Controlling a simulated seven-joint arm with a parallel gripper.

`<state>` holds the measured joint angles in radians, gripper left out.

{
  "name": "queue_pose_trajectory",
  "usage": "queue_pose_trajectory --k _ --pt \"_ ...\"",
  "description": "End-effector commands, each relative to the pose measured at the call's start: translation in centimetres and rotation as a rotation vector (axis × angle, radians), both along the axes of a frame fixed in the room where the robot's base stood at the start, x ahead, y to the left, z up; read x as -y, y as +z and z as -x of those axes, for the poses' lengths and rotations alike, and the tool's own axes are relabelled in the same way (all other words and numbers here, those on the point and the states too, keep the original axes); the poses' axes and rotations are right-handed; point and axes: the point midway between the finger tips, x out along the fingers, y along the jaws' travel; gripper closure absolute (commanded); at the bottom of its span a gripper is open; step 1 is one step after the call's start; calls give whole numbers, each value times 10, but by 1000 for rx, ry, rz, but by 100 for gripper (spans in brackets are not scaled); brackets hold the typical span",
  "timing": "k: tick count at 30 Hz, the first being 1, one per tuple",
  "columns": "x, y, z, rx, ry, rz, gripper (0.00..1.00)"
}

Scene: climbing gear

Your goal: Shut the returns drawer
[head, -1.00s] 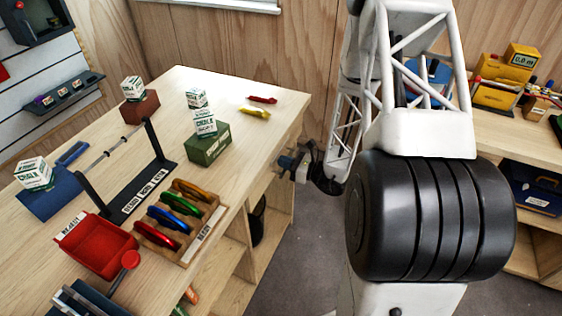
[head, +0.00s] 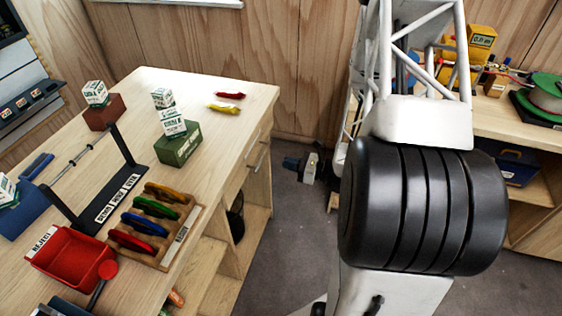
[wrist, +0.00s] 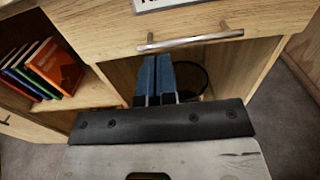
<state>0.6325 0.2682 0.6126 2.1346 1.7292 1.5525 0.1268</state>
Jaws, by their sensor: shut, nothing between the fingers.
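A wooden drawer front with a metal bar handle (wrist: 190,41) spans the top of the wrist view. A white label (wrist: 158,4) above the handle is cut off, so I cannot read it. Handles also show on the bench's right side in the head view (head: 256,160). I cannot tell how far any drawer stands out. My gripper (wrist: 155,78) is shut and empty, its blue fingers together below the handle and apart from it in the picture. In the head view my gripper (head: 291,163) is to the right of the bench side, partly hidden by my arm.
Below the drawer front is an open compartment with a round black bin (wrist: 190,80). Books (wrist: 52,68) stand on a shelf at left. The bench top (head: 225,130) holds chalk boxes, a carabiner rack (head: 181,255) and a red tray (head: 68,262). Grey floor lies beside the bench.

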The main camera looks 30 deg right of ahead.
Motion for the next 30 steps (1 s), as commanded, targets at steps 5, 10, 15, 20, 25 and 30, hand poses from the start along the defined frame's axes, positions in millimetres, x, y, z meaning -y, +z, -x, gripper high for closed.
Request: queue_pose_trajectory --k 5,10,15,20,25,30 --pt "8 0 8 0 -1 0 100" --pt "11 0 11 -1 0 -1 100" --pt "11 0 12 -1 0 -1 100" --pt "11 0 12 -1 0 -1 100" --pt "11 0 12 -1 0 -1 100" --pt "9 2 12 1 8 5 100"
